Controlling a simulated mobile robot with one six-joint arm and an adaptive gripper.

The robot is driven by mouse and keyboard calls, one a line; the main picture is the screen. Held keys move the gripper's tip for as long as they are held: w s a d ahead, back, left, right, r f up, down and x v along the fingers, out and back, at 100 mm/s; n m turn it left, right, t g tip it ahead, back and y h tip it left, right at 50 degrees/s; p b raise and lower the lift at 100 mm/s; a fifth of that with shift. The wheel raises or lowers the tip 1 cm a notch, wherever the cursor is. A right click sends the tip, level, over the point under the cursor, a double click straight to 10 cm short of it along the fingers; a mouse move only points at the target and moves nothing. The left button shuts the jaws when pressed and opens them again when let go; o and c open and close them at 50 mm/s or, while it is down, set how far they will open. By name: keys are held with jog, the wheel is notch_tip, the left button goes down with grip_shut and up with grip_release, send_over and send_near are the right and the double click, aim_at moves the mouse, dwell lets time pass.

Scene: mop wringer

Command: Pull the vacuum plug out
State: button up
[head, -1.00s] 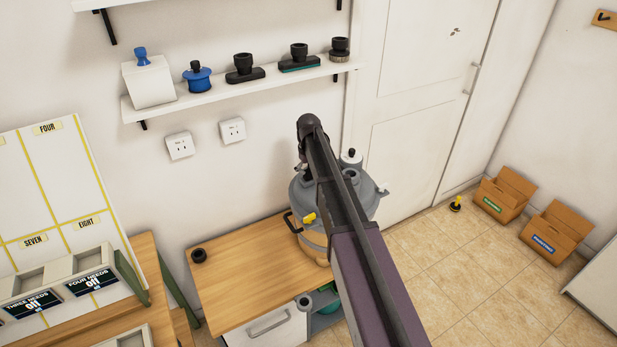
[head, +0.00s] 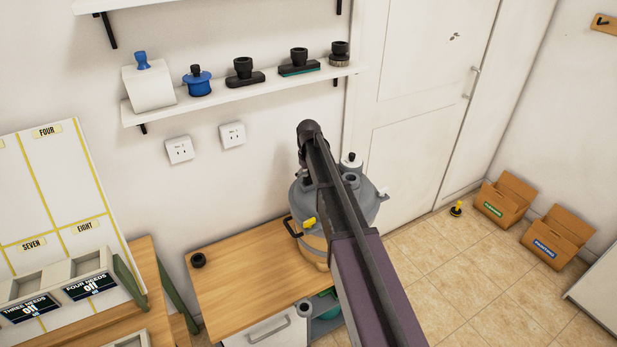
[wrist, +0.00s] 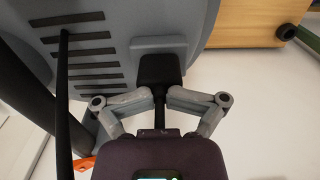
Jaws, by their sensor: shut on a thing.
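A black plug-like piece (wrist: 158,69) with a thin dark stem shows against that body, beside a grey ledge. My gripper (wrist: 160,96) is shut on this black piece. I cannot tell how far the piece is seated in the body. In the head view my gripper is hidden behind the arm.
Two wall sockets (head: 179,149) (head: 232,134) look empty. A shelf (head: 165,108) above carries several attachments. Cardboard boxes (head: 507,204) (head: 556,238) stand on the floor at right.

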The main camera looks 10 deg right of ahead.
jog(key=shift+a+r+p, duration=0.1)
jog(key=shift+r+p, duration=0.8)
grip_shut()
jog(key=shift+s+r+p, duration=0.1)
jog(key=shift+r+p, duration=0.45)
jog(key=shift+r, duration=0.1)
dwell(0.5)
jog(key=shift+o, duration=2)
grip_release()
jog(key=o, duration=0.7)
jog(key=shift+f, duration=0.2)
jog(key=shift+c, duration=0.2)
jog(key=shift+r, duration=0.1)
